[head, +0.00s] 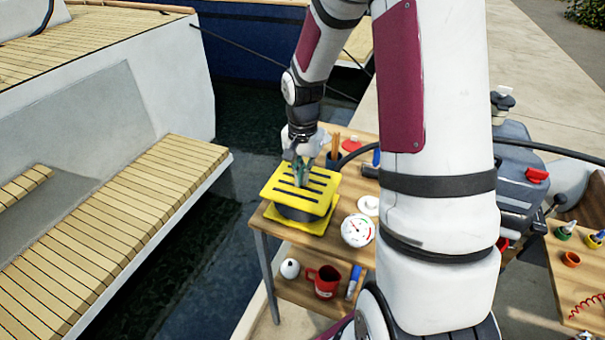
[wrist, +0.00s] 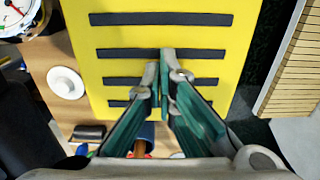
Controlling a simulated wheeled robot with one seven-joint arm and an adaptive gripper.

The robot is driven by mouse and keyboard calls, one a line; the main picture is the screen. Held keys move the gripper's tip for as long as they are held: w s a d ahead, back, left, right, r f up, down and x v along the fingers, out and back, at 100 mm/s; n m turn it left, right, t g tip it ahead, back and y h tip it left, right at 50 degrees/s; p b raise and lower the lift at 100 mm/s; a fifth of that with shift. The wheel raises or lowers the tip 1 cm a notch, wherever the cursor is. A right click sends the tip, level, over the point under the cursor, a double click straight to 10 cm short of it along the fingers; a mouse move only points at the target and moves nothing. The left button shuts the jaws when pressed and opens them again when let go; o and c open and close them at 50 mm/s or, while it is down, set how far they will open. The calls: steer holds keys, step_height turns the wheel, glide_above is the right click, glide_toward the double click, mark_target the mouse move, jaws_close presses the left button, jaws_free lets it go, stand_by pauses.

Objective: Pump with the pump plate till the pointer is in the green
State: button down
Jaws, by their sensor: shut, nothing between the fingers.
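The pump's yellow plate (head: 318,188) with dark slots sits on top of a black bellows (head: 296,213) over a yellow base, at the table's near left corner. The plate is up, with the bellows showing beneath it. My gripper (head: 300,180) is shut and empty, pointing down over the plate. In the wrist view its fingertips (wrist: 164,62) are together over the middle of the plate (wrist: 205,67); I cannot tell whether they touch it. The round white gauge (head: 357,230) stands right of the pump. It is cut off in the wrist view (wrist: 14,14); its pointer reading is unclear.
The wooden table (head: 262,222) also holds a white disc-like lid (head: 368,205) and a tool cup (head: 334,160). A red mug (head: 324,281) and a white round item (head: 290,268) stand on the shelf below. A slatted boat bench (head: 130,210) lies left across dark water.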

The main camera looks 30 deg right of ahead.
step_height(320, 180, down, 5)
steer(key=shift+f+b, duration=0.15)
steer(key=shift+b, duration=1.05)
steer(key=shift+r+p, duration=0.35)
steer(key=shift+r, duration=0.1)
step_height(320, 180, up, 13)
steer(key=p, duration=0.2)
steer(key=shift+r, duration=0.2)
stand_by(0.4)
step_height(320, 180, up, 6)
steer(key=f+p, duration=0.1)
steer(key=p, duration=0.4)
glide_above(303, 188)
steer(key=w, duration=0.3)
steer(key=shift+s+r, duration=0.2)
